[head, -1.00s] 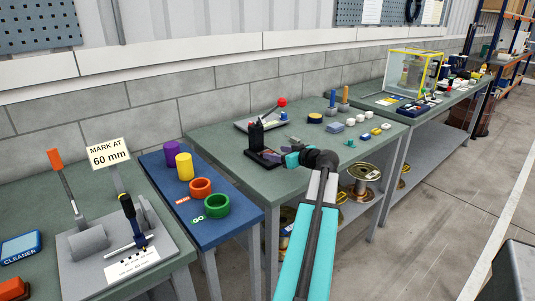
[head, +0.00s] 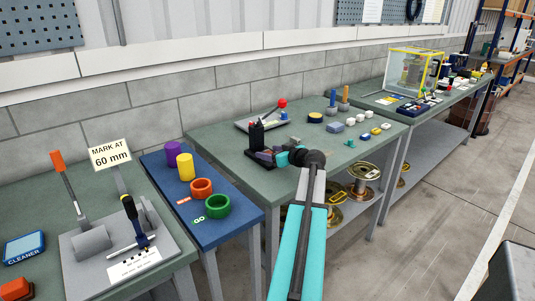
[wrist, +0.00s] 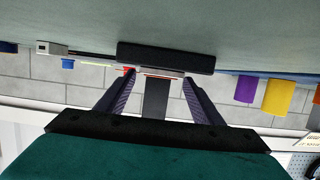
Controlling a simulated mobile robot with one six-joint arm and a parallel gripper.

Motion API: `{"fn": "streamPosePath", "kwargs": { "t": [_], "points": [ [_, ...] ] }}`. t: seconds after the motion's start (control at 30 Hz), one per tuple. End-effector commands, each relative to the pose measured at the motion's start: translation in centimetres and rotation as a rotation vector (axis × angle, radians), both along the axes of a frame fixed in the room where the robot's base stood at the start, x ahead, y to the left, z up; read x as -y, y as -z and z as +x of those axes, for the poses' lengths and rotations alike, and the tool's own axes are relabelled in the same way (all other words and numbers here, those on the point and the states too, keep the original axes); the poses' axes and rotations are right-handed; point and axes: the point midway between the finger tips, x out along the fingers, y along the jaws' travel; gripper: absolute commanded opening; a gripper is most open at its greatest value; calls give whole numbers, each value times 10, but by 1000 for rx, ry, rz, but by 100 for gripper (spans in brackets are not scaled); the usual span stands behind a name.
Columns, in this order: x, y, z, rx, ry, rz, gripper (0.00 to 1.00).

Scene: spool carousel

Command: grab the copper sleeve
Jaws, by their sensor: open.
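I cannot make out a copper sleeve in either view. A black holder (head: 256,137) with upright parts stands on the middle green table, and a little red shows on it. My gripper (head: 262,156) is low over that table, close against the holder's near side, and partly hides its foot. In the wrist view, which looks upside down, my gripper (wrist: 157,92) is open. The holder's dark upright (wrist: 155,100) shows between its fingers, below a wide dark base (wrist: 165,57). I cannot tell whether the fingers touch it.
A red-knobbed lever (head: 282,104) stands behind the holder. Small blocks (head: 335,127) lie to the right. Wire spools (head: 364,170) sit below.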

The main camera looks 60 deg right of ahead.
Motion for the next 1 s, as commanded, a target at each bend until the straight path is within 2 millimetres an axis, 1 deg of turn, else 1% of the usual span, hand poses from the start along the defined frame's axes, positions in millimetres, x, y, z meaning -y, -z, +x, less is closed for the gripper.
{"fn": "streamPosePath", "kwargs": {
  "t": [0.37, 0.4, 0.47, 0.5, 0.63, 0.7, 1.0],
  "points": [
    [0, 0, -1, 0, 1, 0, 61],
    [0, 0, -1, 0, 1, 0, 58],
    [0, 0, -1, 0, 1, 0, 47],
    [0, 0, -1, 0, 1, 0, 41],
    [1, 0, -1, 0, 1, 0, 19],
    [1, 0, -1, 0, 1, 0, 14],
    [1, -1, -1, 0, 2, -1, 14]
  ]
}}
